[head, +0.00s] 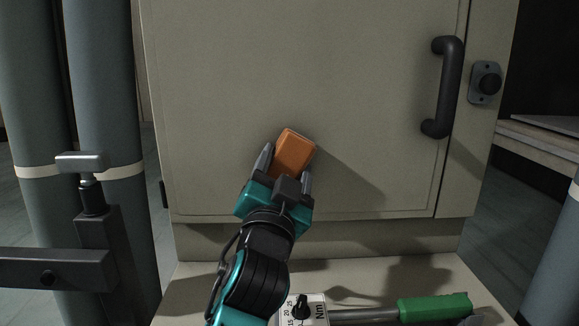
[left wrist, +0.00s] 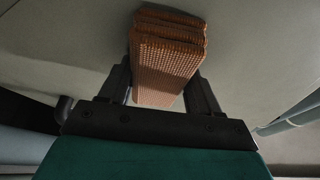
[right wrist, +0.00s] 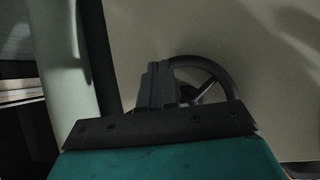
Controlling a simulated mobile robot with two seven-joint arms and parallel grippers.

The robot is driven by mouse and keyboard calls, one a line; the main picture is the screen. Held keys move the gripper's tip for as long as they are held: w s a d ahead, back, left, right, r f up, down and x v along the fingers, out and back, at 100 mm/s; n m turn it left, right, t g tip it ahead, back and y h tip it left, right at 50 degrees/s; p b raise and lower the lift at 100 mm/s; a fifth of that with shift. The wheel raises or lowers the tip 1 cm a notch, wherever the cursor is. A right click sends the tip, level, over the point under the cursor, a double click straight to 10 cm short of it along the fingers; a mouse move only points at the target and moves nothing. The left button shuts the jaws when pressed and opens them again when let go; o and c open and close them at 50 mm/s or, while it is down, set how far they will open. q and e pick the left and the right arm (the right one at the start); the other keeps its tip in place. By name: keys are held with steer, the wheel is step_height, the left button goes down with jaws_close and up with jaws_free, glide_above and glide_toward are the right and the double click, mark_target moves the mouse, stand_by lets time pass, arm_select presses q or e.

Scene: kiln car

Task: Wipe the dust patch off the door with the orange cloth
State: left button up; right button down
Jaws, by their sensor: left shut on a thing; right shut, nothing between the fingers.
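The door (head: 350,100) is a large beige panel in the head view. My left gripper (head: 287,163) is shut on the orange cloth (head: 295,149), a folded block, at the lower middle of the door. The cloth also shows between the fingers in the left wrist view (left wrist: 168,55), with its folded layers at the far end. I cannot tell whether it touches the door. No dust patch can be made out; the cloth and gripper hide part of the door. My right gripper (right wrist: 158,85) is shut and empty in the right wrist view, and is outside the head view.
A dark handle (head: 449,88) and a round latch (head: 487,82) stand out at the right. Below, a ledge (head: 365,275) bears a tool with a green grip (head: 435,307) and an Nm dial (head: 301,308). Pipes (head: 108,110) stand left. A dark wheel (right wrist: 215,75) is beyond my right gripper.

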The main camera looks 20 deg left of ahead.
arm_select(q)
steer(key=shift+s+a+p, duration=0.2)
steer(key=shift+s+a, duration=0.15)
steer(key=shift+a, duration=0.45)
steer(key=shift+s+a+p, duration=0.25)
steer(key=shift+s+a, duration=0.15)
steer(key=shift+a, duration=0.35)
steer(key=shift+s+a+p, duration=0.2)
steer(key=shift+s+a, duration=0.15)
steer(key=shift+a, duration=0.45)
steer(key=shift+s+a, duration=0.35)
steer(key=shift+a, duration=0.45)
steer(key=shift+s+a+p, duration=0.2)
steer(key=shift+s+a, duration=0.1)
steer(key=shift+a, duration=0.3)
steer(key=shift+s+a+p, duration=0.15)
steer(key=shift+s+a, duration=0.15)
steer(key=shift+a, duration=0.3)
steer(key=shift+s+a+p, duration=0.2)
steer(key=shift+s+a, duration=0.1)
steer(key=shift+a, duration=0.3)
steer(key=shift+s+d, duration=0.1)
steer(key=p, duration=0.4)
glide_toward(223, 155)
steer(key=shift+s+d+r, duration=0.25)
steer(key=shift+d+r, duration=0.55)
steer(key=shift+r, duration=0.25)
